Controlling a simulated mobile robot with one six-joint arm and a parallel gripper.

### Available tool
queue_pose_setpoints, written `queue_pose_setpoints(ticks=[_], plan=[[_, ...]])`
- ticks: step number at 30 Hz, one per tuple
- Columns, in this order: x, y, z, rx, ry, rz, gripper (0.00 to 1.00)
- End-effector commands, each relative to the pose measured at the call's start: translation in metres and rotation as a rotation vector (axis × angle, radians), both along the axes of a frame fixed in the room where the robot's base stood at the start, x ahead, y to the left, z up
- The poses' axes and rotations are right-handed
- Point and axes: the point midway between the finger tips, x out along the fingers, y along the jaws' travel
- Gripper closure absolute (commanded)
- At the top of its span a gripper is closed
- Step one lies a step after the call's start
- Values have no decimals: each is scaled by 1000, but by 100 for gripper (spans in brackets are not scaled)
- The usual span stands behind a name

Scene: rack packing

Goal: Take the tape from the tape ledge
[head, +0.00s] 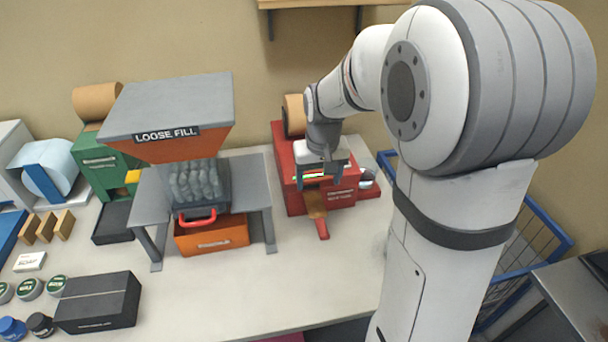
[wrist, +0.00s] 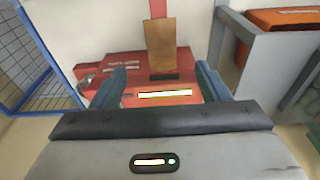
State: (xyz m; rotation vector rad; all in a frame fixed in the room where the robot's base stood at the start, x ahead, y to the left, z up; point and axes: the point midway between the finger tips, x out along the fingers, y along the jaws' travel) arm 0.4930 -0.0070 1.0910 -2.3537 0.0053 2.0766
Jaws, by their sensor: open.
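The red tape machine (head: 290,190) stands on the bench, and a brown strip of tape (head: 314,204) sticks out of its front. The strip ends at a small red lever (head: 322,229). In the wrist view, the tape strip (wrist: 160,45) lies just beyond my fingertips, on the line between them. My gripper (head: 323,176) is above the machine. Its two blue-grey fingers (wrist: 162,80) are spread apart with nothing between them. My arm and gripper hide part of the machine in the head view.
A grey stand with the loose fill hopper (head: 175,105) and an orange bin (head: 212,236) is left of the machine. A blue wire basket (head: 535,235) is at the right. The bench front near the machine is clear.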

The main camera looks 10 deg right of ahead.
Motion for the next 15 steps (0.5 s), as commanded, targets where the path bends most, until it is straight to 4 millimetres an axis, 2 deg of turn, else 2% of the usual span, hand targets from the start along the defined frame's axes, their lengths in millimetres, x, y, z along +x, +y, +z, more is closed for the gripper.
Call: queue_pose_setpoints(ticks=[5,15], plan=[[12,0,-6,0,8,0,31],[12,2,-45,0,10,1,31]])
